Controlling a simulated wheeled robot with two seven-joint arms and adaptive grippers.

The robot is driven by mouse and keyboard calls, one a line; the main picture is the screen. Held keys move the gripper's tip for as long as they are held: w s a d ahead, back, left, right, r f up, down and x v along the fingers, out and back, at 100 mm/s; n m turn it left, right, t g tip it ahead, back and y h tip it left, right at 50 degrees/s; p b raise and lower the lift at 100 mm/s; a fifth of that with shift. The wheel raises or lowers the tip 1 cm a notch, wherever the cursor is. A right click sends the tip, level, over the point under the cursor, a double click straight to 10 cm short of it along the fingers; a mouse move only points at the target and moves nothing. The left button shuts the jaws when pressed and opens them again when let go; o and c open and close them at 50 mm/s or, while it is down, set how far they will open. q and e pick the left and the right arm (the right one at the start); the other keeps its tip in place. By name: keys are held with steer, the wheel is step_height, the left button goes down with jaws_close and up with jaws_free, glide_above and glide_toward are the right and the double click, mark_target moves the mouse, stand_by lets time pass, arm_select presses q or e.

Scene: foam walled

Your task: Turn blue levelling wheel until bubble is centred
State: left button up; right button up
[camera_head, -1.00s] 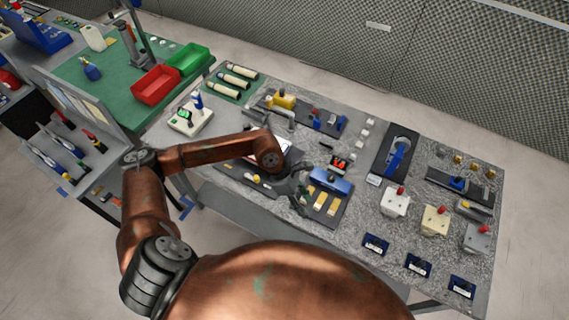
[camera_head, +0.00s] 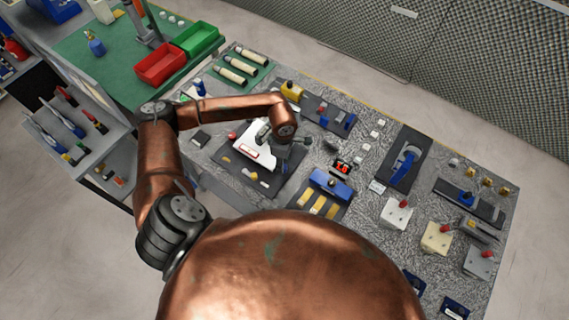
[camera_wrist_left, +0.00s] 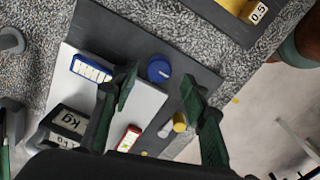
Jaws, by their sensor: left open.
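A round blue wheel (camera_wrist_left: 159,68) with a small white mark lies on a dark board, beside the white plate (camera_wrist_left: 145,100), in the left wrist view. My left gripper (camera_wrist_left: 157,90) is open, with its green-tipped fingers on either side of the wheel in the picture; no contact is visible. The white plate also shows in the head view (camera_head: 262,157), with my gripper (camera_head: 282,155) over its right side. A blue-framed piece (camera_wrist_left: 91,68) and a red-framed piece (camera_wrist_left: 129,139) sit on the plate. I cannot make out a bubble. My right gripper is not in view.
A yellow knob (camera_wrist_left: 180,122) stands near the right finger in the wrist view. A blue-topped fixture with yellow bars (camera_head: 330,184) is right of my gripper. Red (camera_head: 160,65) and green (camera_head: 196,40) bins stand farther back.

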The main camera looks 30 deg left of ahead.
arm_select(q)
step_height(320, 180, down, 2)
steer(key=shift+w+f, duration=0.1)
steer(key=shift+f, duration=0.55)
steer(key=c, duration=1.1)
jaws_close()
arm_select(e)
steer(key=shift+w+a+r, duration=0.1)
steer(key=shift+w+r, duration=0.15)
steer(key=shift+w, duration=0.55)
